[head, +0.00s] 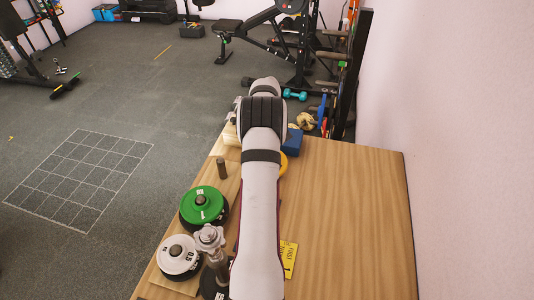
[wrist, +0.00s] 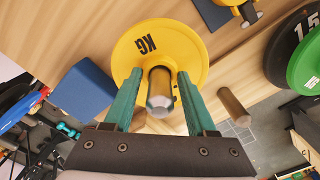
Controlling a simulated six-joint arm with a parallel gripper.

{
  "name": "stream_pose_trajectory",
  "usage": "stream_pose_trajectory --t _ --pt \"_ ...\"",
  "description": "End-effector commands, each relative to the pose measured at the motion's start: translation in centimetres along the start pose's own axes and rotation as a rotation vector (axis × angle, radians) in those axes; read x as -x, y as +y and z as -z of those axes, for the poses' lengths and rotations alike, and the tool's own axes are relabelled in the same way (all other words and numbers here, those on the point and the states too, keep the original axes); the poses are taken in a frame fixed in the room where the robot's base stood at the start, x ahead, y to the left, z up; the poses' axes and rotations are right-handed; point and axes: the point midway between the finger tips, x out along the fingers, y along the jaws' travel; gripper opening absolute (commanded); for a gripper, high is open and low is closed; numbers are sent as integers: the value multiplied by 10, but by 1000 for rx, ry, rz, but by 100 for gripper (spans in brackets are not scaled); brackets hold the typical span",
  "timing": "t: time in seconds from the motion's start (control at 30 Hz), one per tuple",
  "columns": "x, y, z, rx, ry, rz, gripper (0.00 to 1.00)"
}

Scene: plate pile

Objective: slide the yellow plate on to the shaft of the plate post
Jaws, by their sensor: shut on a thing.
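The yellow plate (wrist: 195,52), marked KG, faces the camera in the wrist view. In the head view only its edge (head: 284,163) shows past my arm. My gripper (wrist: 160,78) is shut on the yellow plate, with one green finger on each side of its middle. A metal shaft (wrist: 160,90) with a pale end stands out of the plate's middle, between the fingers. I cannot tell whether it is the plate post's shaft or part of the plate. What lies behind the plate is hidden.
A bare peg (head: 221,168) stands left of my arm; the wrist view shows it too (wrist: 235,105). Green plates (head: 196,212) and white plates (head: 172,263) stand at the table's left. A blue block (wrist: 85,92) is beside the yellow plate. The table's right side (head: 350,220) is clear.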

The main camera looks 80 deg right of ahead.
Motion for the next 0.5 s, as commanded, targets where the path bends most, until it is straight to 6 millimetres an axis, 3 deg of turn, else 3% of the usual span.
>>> stream_pose_trajectory --t 0.5 --pt "-5 0 1 0 3 -2 0"
